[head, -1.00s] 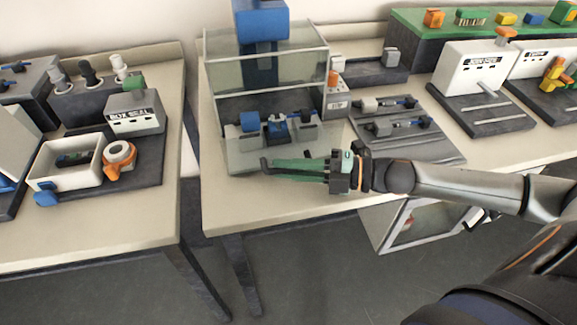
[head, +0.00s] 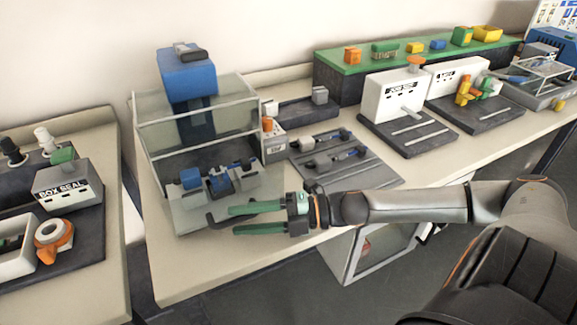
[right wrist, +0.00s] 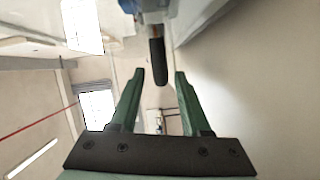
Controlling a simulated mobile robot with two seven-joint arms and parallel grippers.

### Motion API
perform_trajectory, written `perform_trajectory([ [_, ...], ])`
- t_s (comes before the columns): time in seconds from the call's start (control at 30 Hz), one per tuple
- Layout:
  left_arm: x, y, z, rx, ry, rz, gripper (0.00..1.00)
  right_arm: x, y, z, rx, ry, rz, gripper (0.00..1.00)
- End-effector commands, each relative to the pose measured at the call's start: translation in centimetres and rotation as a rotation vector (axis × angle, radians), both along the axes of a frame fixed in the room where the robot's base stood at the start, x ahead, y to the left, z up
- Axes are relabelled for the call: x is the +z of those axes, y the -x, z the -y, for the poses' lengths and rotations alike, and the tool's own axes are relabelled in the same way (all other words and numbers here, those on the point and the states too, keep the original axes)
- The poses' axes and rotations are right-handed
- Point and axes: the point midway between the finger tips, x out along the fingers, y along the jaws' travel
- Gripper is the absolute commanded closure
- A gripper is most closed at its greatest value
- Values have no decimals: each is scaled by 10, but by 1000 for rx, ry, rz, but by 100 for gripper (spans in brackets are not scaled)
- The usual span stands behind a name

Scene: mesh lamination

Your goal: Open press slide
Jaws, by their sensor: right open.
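The press (head: 190,75) has a blue head on top and clear guard panels, and stands on the middle bench. Its slide (head: 190,217) is a pale plate at the front opening, carrying a fixture with blue and dark parts (head: 220,182). A dark bar handle (head: 214,221) sticks out at the slide's front. My right gripper (head: 232,218) is open, its green fingers pointing left at the handle. In the right wrist view the dark handle (right wrist: 157,62) lies between the open fingertips (right wrist: 160,72), with gaps on both sides. My left gripper is out of view.
A grey tray (head: 375,178) with small parts lies right of the press. A small box with an orange button (head: 270,137) stands beside the guard. The box sealer (head: 68,188) is on the left bench, across a gap. White machines (head: 393,97) stand further right.

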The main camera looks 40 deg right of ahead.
Motion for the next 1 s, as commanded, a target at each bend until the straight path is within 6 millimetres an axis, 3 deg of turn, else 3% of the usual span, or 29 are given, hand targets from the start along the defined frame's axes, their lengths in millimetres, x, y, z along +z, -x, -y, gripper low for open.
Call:
perform_trajectory([
  [0.47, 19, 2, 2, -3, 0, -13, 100, 6, 32, 42, -1, 3, -7, 53],
  [0.73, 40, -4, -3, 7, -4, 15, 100, 11, 52, 70, -1, 2, -4, 53],
  [1.0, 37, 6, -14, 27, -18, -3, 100, 10, 63, 84, 0, 1, -1, 53],
])
